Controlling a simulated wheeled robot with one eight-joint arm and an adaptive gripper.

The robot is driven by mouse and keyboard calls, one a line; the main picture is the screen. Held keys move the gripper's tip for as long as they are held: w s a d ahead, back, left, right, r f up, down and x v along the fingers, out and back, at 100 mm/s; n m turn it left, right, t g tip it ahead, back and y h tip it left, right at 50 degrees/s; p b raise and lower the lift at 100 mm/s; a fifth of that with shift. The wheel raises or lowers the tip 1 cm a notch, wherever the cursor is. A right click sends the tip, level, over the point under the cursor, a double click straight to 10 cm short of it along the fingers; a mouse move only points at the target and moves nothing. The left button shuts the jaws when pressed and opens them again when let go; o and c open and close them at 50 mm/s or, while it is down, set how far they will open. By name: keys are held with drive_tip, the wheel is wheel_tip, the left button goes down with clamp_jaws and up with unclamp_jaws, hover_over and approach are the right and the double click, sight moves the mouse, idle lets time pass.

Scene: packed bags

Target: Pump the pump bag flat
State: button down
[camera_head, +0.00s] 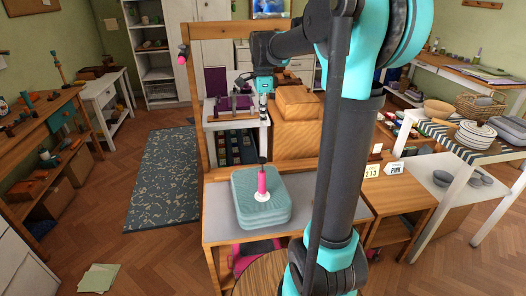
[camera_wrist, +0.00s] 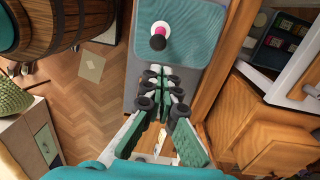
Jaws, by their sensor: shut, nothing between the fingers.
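The pump bag is a grey-teal, puffed-up square bag (camera_head: 275,205) with rounded corners, lying on a small grey-topped table. A pink pump (camera_head: 262,182) with a black knob (camera_head: 262,160) stands upright from a white round base on its top. In the wrist view the bag (camera_wrist: 205,35) fills the top middle, with the pump (camera_wrist: 158,30) seen nearly end-on. My gripper (camera_wrist: 161,70) is shut and empty, its tips over the bag's near edge in that view. In the head view my gripper appears behind and above the pump, apart from it; its tips are hard to make out.
The grey tabletop (camera_head: 218,228) has bare strips around the bag. A wooden post (camera_head: 197,110) rises at its back left. A wooden stand with small signs (camera_head: 395,190) is at right. A barrel (camera_wrist: 55,22) shows in the wrist view.

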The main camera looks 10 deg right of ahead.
sight(263, 160)
drive_tip(key=shift+f, duration=0.1)
drive_tip(key=f, duration=1.3)
drive_tip(key=shift+s+f, duration=0.2)
drive_tip(key=shift+f, duration=0.2)
drive_tip(key=shift+s+a+f, duration=0.1)
drive_tip(key=shift+f, duration=2.45)
drive_tip(key=shift+r, duration=0.4)
wheel_tip(263, 160, up, 13)
drive_tip(key=shift+w, duration=0.25)
